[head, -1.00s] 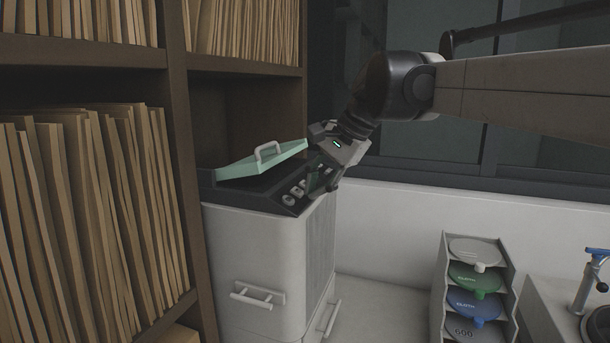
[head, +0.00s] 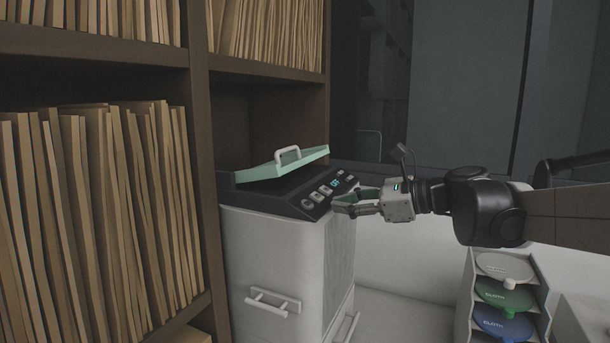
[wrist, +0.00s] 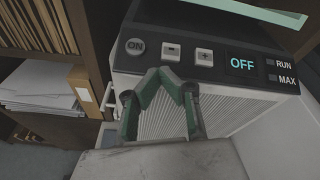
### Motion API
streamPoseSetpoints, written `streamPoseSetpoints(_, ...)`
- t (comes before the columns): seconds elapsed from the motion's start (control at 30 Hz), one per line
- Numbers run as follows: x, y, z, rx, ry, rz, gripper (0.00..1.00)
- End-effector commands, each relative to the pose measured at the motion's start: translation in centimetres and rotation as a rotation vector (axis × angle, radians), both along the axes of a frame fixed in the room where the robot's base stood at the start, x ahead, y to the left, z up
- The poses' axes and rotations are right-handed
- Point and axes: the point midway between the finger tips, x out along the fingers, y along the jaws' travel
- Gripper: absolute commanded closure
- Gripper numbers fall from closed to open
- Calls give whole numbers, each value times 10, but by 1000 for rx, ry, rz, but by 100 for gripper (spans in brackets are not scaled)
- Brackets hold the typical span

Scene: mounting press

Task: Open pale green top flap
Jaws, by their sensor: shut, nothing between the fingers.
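The pale green top flap (head: 255,170), with a light handle (head: 287,155), sits on the dark top of the grey press cabinet (head: 275,245). It looks tilted, its right end higher, with a dark wedge under it. In the wrist view only a strip of the flap (wrist: 255,11) shows at the top edge. My gripper (head: 345,203) is shut and empty at the right side of the control panel, below and right of the flap, not on its handle. In the wrist view its green-padded fingers (wrist: 160,76) are in front of the panel edge.
The panel (head: 325,190) has several buttons and a display reading OFF (wrist: 241,63). A wooden shelf of files (head: 90,210) stands close on the left. A rack of coloured discs (head: 502,295) stands at lower right.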

Motion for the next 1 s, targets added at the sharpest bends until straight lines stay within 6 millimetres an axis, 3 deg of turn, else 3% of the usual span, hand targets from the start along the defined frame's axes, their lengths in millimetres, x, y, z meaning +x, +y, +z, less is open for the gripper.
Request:
streamPoseSetpoints(0.03, 13, -4, 7, 67, 32, -8, 100)
streamPoseSetpoints(0.2, 40, -13, 30, 268, 135, -14, 100)
streamPoseSetpoints(0.47, 54, -15, 42, 369, 189, -6, 100)
streamPoseSetpoints(1.0, 88, 58, 42, 365, 187, -6, 100)
